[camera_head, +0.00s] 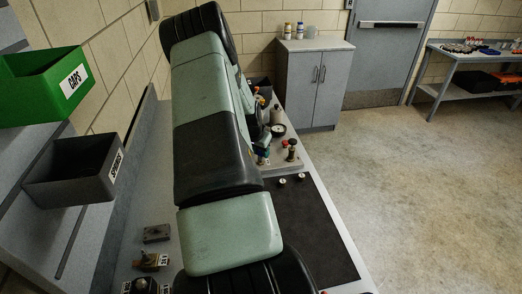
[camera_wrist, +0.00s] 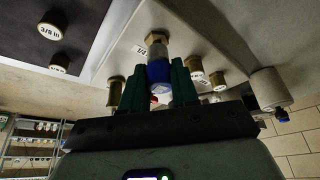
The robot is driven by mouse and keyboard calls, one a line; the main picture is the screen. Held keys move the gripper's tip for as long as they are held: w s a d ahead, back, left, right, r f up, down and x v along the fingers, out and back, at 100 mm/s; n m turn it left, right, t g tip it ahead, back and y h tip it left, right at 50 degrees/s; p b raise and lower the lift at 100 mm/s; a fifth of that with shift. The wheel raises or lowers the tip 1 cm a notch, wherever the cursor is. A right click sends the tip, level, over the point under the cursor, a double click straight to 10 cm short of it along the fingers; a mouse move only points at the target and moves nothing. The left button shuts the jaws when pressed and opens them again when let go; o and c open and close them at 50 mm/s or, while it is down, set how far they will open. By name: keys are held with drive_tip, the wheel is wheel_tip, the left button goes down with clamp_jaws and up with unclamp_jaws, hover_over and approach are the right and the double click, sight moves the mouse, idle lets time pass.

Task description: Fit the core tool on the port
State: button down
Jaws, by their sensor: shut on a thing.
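In the wrist view my gripper (camera_wrist: 157,72) is shut, with its two green fingers on either side of the core tool (camera_wrist: 158,73), which has a blue part and a pale metallic body. A brass hex fitting (camera_wrist: 157,38), seemingly the port, is in line with the tool's far end, beside a "1/4" label on the light plate. I cannot tell whether the tool is seated on it, or only close to it. In the head view the blue part of the tool (camera_head: 262,160) shows small beside my arm; my fingers are mostly hidden there.
Brass fittings (camera_wrist: 197,66) stand close on both sides of my fingers. A grey cylinder (camera_wrist: 269,88) stands at right. A dark mat (camera_head: 311,232) holds two pale-topped caps (camera_head: 300,177), one marked 3/8 in. A green CAPS bin (camera_head: 42,88) and dark SPRINGS bin (camera_head: 75,170) are left.

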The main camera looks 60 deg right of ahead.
drive_tip(key=shift+f, duration=0.25)
drive_tip(key=shift+f, duration=0.25)
drive_tip(key=shift+c, duration=1.9)
unclamp_jaws()
drive_tip(key=shift+r, duration=0.1)
drive_tip(key=shift+r, duration=3.4)
